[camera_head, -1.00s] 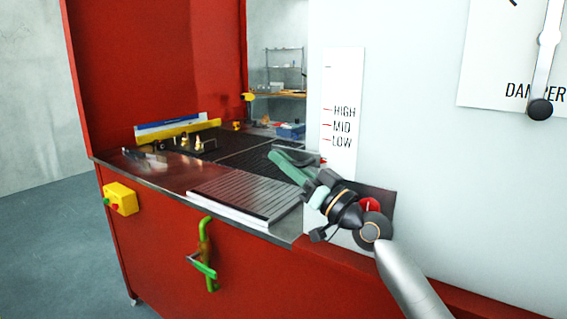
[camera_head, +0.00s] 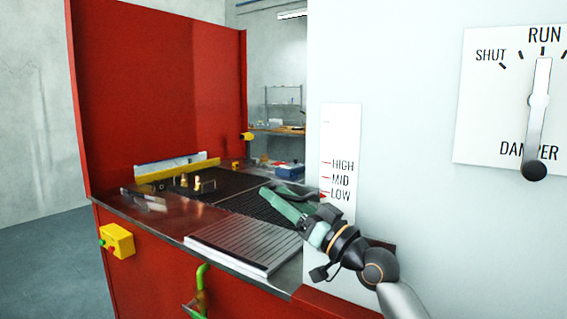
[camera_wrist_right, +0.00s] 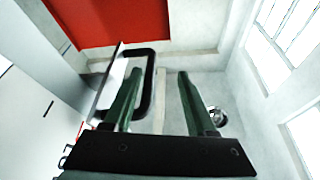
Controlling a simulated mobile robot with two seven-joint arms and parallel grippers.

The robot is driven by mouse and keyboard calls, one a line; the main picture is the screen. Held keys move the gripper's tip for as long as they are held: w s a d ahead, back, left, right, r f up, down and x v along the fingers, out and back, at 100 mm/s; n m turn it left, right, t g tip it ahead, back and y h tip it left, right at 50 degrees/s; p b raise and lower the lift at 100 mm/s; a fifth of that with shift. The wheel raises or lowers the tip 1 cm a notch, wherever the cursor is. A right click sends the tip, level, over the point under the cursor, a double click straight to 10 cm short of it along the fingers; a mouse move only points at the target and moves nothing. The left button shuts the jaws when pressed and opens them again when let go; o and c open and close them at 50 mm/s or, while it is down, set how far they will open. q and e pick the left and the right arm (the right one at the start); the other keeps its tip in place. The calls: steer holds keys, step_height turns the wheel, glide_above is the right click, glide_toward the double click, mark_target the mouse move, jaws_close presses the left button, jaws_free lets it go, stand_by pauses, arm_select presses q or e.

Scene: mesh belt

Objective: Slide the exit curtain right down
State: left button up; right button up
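The exit curtain itself is hard to make out in the head view. A white scale marked HIGH, MID and LOW (camera_head: 340,150) is on the pale wall, with a small red pointer (camera_head: 323,195) at about LOW. My right gripper (camera_head: 272,192) has green fingers and is in front of the opening, left of the scale near LOW height. In the right wrist view its fingers (camera_wrist_right: 157,88) are apart. A black loop handle (camera_wrist_right: 151,70) on a thin pale plate (camera_wrist_right: 108,85) has one bar seen between the fingers; contact cannot be told. My left gripper is out of view.
A dark mesh belt (camera_head: 262,207) and a ribbed plate (camera_head: 243,243) lie left of my gripper. A damper dial (camera_head: 538,100) is on the wall at right. A yellow switch box (camera_head: 117,241) and a green lever (camera_head: 201,283) are on the red front.

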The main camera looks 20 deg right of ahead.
steer(key=s+r, duration=0.2)
steer(key=r, duration=0.1)
steer(key=s+r+p, duration=0.1)
steer(key=r, duration=0.1)
steer(key=shift+a, duration=0.3)
steer(key=shift+o, duration=0.9)
steer(key=s+a+r, duration=0.1)
steer(key=s+r, duration=0.1)
steer(key=s, duration=0.3)
steer(key=shift+s+a+y+p, duration=0.15)
steer(key=shift+s+y+p, duration=0.15)
steer(key=shift+p, duration=0.05)
steer(key=s, duration=0.1)
steer(key=s+a+r, duration=0.1)
steer(key=s+r, duration=0.1)
steer(key=shift+s+a, duration=0.35)
steer(key=shift+s, duration=0.05)
steer(key=shift+c, duration=0.9)
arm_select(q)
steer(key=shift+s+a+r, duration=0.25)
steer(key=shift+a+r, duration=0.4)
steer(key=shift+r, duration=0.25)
arm_select(e)
steer(key=shift+d+f, duration=0.1)
steer(key=shift+f, duration=0.1)
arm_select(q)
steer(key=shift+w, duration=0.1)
arm_select(e)
steer(key=shift+w+d+f, duration=0.1)
